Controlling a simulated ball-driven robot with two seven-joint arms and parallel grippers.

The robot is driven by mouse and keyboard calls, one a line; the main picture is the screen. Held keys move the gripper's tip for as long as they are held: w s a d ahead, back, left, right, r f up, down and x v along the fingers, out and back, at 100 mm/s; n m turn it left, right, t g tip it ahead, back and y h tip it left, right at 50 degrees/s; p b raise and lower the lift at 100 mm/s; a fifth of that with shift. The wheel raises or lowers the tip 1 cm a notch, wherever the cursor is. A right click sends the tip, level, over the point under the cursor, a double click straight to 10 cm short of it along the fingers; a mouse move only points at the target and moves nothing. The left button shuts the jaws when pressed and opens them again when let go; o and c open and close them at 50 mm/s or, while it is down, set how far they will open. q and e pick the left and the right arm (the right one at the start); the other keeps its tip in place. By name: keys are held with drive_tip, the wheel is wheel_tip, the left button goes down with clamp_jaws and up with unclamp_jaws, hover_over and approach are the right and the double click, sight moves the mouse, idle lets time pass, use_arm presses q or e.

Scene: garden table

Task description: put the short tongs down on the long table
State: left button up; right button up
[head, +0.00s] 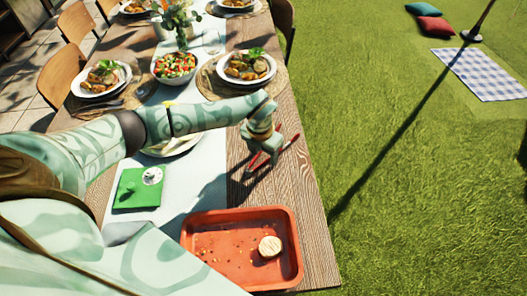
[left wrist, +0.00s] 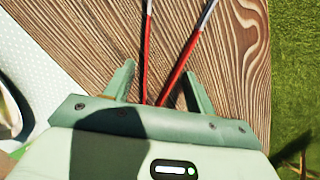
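The short tongs (left wrist: 147,55), with red arms and pale metallic tips, are over the wooden top of the long table (head: 309,225) near its right edge. In the head view part of the tongs (head: 290,142) shows beside my left gripper (head: 262,160), which hides the rest. In the left wrist view my left gripper (left wrist: 160,88) has its two fingers well apart, one on each side of the tongs' joined end, with gaps on both sides. The tongs look as if they lie on the wood. My right gripper is in neither view.
An orange tray (head: 211,272) with a round pale piece (head: 270,246) and crumbs stands at the near end. A green booklet-like item (head: 136,190) lies left on the pale runner. Plates (head: 252,80) and a salad bowl (head: 175,77) stand farther back. Bare wood lies around the gripper.

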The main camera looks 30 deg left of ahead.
use_arm(q)
wheel_tip(320, 180, up, 16)
drive_tip(key=s+p, duration=0.1)
drive_tip(key=p, duration=0.4)
drive_tip(key=shift+s, duration=0.35)
drive_tip(key=shift+s, duration=0.1)
